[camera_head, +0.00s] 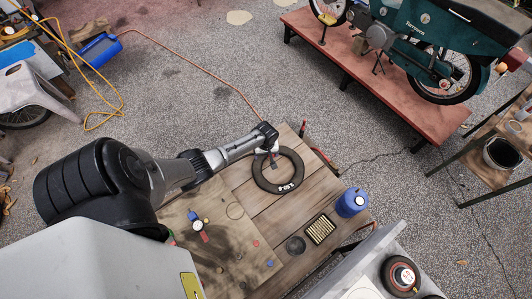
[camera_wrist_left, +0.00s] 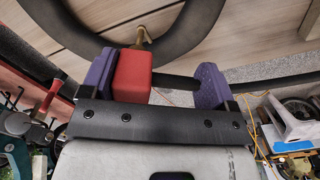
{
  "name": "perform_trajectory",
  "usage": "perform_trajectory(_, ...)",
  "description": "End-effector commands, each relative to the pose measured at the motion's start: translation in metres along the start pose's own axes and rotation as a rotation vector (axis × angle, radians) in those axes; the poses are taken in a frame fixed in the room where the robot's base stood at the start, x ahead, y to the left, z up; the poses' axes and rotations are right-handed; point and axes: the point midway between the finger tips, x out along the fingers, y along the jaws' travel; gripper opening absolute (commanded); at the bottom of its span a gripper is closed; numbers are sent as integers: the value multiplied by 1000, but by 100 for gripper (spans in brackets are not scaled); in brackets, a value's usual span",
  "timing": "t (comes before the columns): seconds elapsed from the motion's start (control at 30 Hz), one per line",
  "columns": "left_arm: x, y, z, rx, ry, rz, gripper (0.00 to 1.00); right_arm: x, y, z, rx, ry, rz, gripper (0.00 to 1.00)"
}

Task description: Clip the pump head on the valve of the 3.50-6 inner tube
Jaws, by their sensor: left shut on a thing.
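The 3.50-6 inner tube (camera_head: 259,178) is a dark ring lying on the wooden bench, with white lettering on its near side. Its dark rubber also fills the top of the left wrist view (camera_wrist_left: 190,30). The brass valve (camera_wrist_left: 141,33) points from the ring towards the red pump head (camera_wrist_left: 131,75). Their ends look very close; I cannot tell whether the valve is inside the head. My left gripper (camera_head: 268,146) is over the tube's far left side. Its purple fingers (camera_wrist_left: 152,82) are shut on the pump head, with a black bar reaching the right finger. My right gripper is not in view.
The wooden bench (camera_head: 245,197) carries a blue canister (camera_head: 352,202), a slotted tray (camera_head: 320,229), a dark round dish (camera_head: 295,245) and small loose parts. A red upright piece (camera_head: 303,129) stands at its far edge. A motorbike (camera_head: 420,60) stands on a red platform (camera_head: 345,55) beyond.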

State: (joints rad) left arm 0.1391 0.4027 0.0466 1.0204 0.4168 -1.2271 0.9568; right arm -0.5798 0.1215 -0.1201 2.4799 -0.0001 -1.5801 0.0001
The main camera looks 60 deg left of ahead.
Motion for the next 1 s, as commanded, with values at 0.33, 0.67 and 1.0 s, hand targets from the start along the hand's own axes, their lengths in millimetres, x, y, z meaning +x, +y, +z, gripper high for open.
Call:
perform_trajectory(0.33, 0, 0, 0, 0, 0, 1, 62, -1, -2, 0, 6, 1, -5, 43)
perform_trajectory(0.67, 5, 0, 0, 0, 0, 1, 62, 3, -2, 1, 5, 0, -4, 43)
perform_trajectory(1.0, 14, 0, 0, 0, 1, 2, 62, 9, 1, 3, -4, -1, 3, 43)
